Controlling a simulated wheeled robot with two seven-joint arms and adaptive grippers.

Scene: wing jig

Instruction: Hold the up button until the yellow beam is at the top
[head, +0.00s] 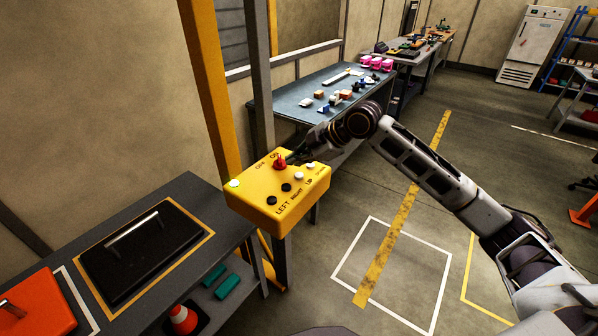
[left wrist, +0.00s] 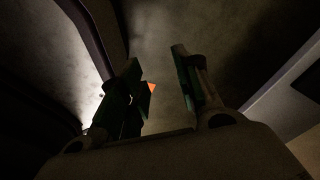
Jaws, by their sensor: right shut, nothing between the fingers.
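A yellow control box (head: 262,199) hangs beside a yellow upright post in the head view. It carries a red knob (head: 279,163), black buttons by the LEFT and RIGHT labels, and white buttons. The white button by the label that reads UP (head: 299,176) is uncovered. My right gripper (head: 292,157) is shut and empty, its dark tips over the box's far side near the red knob. I cannot tell whether they touch the box. My left gripper (left wrist: 158,68) shows only in the left wrist view, fingers apart with nothing between them. I cannot identify the yellow beam with certainty.
The yellow post (head: 205,75) rises behind the box. A dark bench (head: 195,190) with a black handled plate (head: 120,262) stands at left. A blue-grey table (head: 285,101) with small parts lies beyond the box. Open floor with a white-lined square is at right.

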